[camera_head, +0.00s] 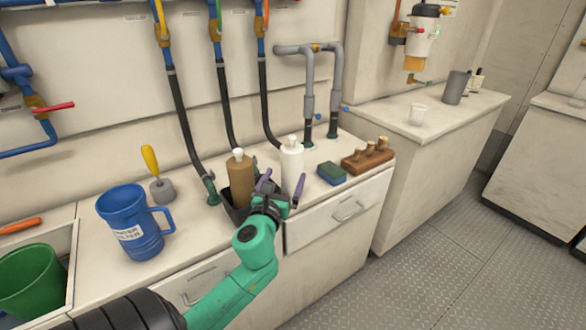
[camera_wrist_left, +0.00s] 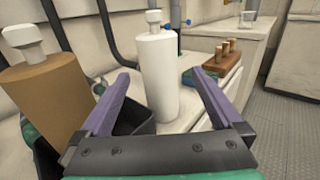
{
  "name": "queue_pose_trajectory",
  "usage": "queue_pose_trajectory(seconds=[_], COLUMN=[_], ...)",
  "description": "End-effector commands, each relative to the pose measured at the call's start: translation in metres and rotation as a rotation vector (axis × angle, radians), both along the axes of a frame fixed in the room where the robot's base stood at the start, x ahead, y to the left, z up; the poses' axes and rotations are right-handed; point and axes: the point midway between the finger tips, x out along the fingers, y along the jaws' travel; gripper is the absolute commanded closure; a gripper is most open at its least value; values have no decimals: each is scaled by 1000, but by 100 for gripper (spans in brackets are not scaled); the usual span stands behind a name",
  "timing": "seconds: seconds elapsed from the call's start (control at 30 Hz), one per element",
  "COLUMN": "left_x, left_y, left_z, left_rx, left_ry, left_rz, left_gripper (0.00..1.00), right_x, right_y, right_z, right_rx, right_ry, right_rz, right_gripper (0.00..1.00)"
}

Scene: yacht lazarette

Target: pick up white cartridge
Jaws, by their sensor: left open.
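The white cartridge (camera_head: 291,166) stands upright on the counter, a plain cylinder with a narrower white cap. It also shows in the left wrist view (camera_wrist_left: 158,82), beyond and between my purple fingers. My left gripper (camera_head: 282,187) is open and empty, its fingers pointing toward the cartridge from the front. I see no contact between the fingers and the cartridge. My right gripper is in neither view.
A blue-green sponge (camera_head: 332,173) and a wooden block with pegs (camera_head: 368,157) lie to the right. A blue mug (camera_head: 130,222) stands further left. Dark hoses hang behind.

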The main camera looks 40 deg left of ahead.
Motion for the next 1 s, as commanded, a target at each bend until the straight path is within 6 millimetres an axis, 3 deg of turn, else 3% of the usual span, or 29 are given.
queue_pose_trajectory(seconds=[0.13,0.5,0.73,0.77,0.93,0.97,1.0], left_x=[31,82,86,86,86,86,86], left_y=[14,42,44,44,44,44,44], left_z=[1,-3,-4,-4,-4,-3,-3], left_rx=[-1,-4,-4,-4,-4,-3,-3], left_ry=[-3,-2,1,1,1,0,0], left_rz=[0,0,-1,-1,-1,-1,-1], left_gripper=[0,0,0,8,73,76,85], right_x=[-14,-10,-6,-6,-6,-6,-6], right_y=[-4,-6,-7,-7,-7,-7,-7], right_z=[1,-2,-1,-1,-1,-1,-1], right_rx=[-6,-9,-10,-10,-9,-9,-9], right_ry=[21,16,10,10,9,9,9], right_rz=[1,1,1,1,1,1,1], right_gripper=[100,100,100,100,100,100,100])
